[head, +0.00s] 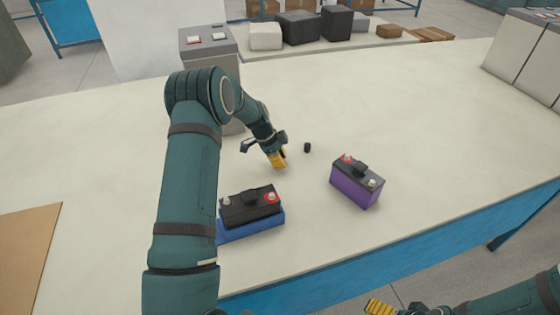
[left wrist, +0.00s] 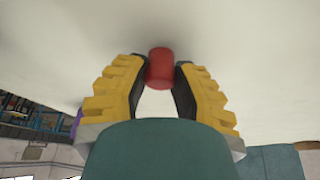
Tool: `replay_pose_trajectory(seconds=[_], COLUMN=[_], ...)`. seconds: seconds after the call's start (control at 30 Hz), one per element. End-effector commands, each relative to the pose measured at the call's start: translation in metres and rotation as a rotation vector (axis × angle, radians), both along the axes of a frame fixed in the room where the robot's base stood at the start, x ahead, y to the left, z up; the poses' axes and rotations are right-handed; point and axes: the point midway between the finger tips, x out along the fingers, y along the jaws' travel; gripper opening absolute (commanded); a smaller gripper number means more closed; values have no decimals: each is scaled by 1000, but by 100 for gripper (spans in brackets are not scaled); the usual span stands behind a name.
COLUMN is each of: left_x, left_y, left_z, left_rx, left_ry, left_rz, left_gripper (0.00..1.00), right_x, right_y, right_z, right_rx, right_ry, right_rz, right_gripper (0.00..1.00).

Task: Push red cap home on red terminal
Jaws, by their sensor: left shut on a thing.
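My left gripper (head: 278,161) is low over the table between two batteries. In the left wrist view its yellow fingers are shut on a red cap (left wrist: 160,68), which sits between the fingertips. The cap is hidden in the head view. The blue battery (head: 252,228) has a black top and a red-ringed terminal (head: 271,197) at its right end. The purple battery (head: 352,190) has a red-ringed terminal (head: 347,158) at its far left. My gripper is apart from both. My right gripper (head: 380,307) shows only partly at the bottom edge, its opening unclear.
A small black cap (head: 307,147) stands on the table (head: 420,110), just right of my left gripper. A grey box (head: 208,43) stands behind my left arm. A brown board (head: 25,240) lies at the left.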

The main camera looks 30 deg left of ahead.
Motion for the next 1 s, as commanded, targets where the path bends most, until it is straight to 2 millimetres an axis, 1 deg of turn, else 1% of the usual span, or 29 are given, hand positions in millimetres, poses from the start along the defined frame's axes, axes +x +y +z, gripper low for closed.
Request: replay_pose_trajectory(seconds=[0.4, 0.53, 0.63, 0.77, 0.87, 1.0], left_x=[1, 0, -6, -24, -47, -85], left_y=[0, 0, -4, -14, -25, -44], left_z=[75, 90, 101, 116, 129, 146], left_rx=[0, 0, 2, 5, 9, 11], left_ry=[-5, -2, -1, -2, -3, -4], left_rz=[1, 0, 0, -2, -3, -2], left_gripper=[12, 12, 12, 12, 12, 12], right_x=[-2, -2, -2, 0, 2, 6], right_y=[0, 0, 0, 0, -1, -1], right_z=[12, 14, 17, 26, 35, 47], right_rx=[1, 1, 1, 0, -1, -3], right_ry=[5, 6, 5, 0, -5, -12], right_rz=[1, 1, 1, -3, -7, -15], right_gripper=[100, 100, 100, 100, 100, 100])
